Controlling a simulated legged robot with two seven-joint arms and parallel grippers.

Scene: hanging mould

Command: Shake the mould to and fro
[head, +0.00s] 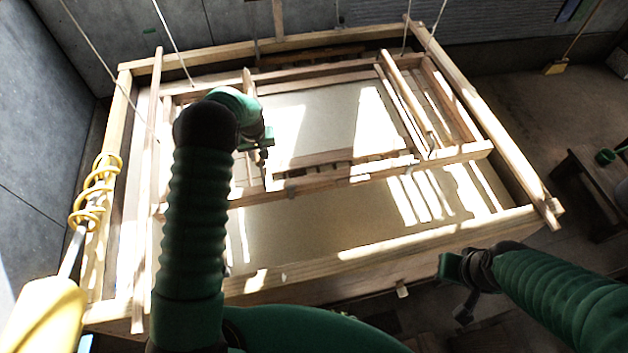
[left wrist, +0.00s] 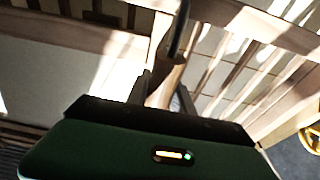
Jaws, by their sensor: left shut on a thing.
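The mould (head: 455,153) is a rectangular wooden frame with a pale, sunlit surface inside. It hangs on thin cords over a large wooden vat (head: 390,246) holding pale liquid. My left gripper (head: 264,152) is at the left part of the mould. In the left wrist view its two fingers (left wrist: 166,92) are shut on a wooden bar (left wrist: 168,70) of the mould. My own arm hides part of the mould's left side in the head view. My right gripper (head: 462,283) is empty, outside the vat's front right side; its jaw opening is unclear.
A yellow coiled cord (head: 92,190) lies by the vat's left rim, with a yellow object (head: 45,315) below it. A wooden bench (head: 600,180) stands at the right. Grey walls close off the left and back. Floor right of the vat is partly free.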

